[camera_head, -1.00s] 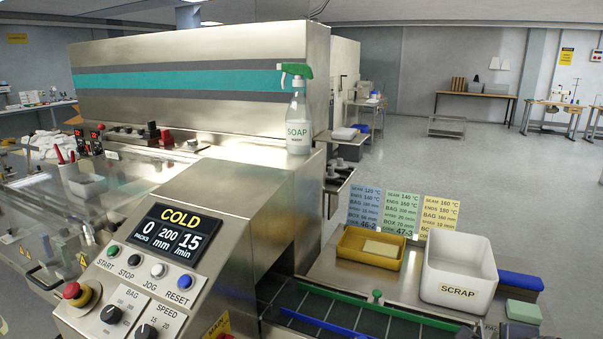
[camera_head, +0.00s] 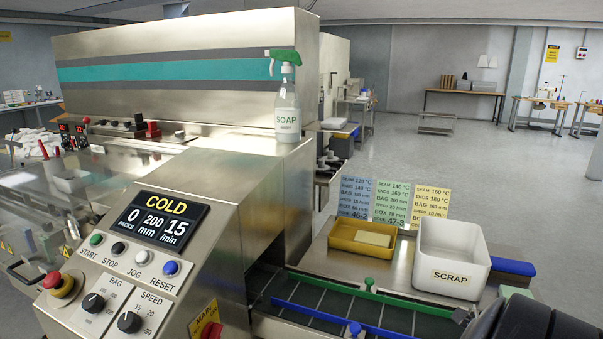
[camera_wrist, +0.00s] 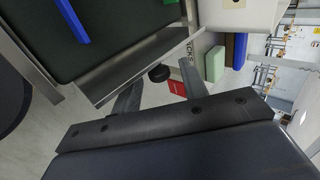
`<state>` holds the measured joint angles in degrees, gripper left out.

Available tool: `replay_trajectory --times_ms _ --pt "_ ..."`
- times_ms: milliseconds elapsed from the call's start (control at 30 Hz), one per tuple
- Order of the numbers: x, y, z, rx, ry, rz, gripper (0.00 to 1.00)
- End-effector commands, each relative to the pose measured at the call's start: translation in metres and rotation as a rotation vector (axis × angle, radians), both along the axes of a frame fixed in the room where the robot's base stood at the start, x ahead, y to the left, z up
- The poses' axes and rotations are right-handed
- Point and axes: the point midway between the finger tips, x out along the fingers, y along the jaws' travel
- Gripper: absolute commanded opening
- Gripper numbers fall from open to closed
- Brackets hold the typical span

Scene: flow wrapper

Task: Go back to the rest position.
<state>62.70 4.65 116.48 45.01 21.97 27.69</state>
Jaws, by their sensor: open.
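My gripper (camera_wrist: 160,72) shows in the wrist view with its two fingers spread apart and nothing between them. It hangs beside the machine's dark belt (camera_wrist: 110,35), over the floor and a red item (camera_wrist: 177,88). In the head view a dark part of my arm fills the bottom right corner; my gripper's fingers do not show there.
The wrapper's panel (camera_head: 155,222) reads COLD, 0 packs, 200 mm, 15 /min. A soap spray bottle (camera_head: 288,115) stands on the machine. A yellow tray (camera_head: 340,245) and a white SCRAP bin (camera_head: 450,282) stand beyond the infeed belt (camera_head: 335,305). Open floor lies behind.

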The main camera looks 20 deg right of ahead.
Motion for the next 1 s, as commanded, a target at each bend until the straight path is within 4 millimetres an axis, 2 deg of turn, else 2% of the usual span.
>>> replay_trajectory --times_ms 667,1000 --pt "-0.016 -0.02 -0.019 0.368 -0.29 -0.004 0.41" --pt "-0.023 -0.028 -0.037 0.611 -0.481 -0.003 0.41"
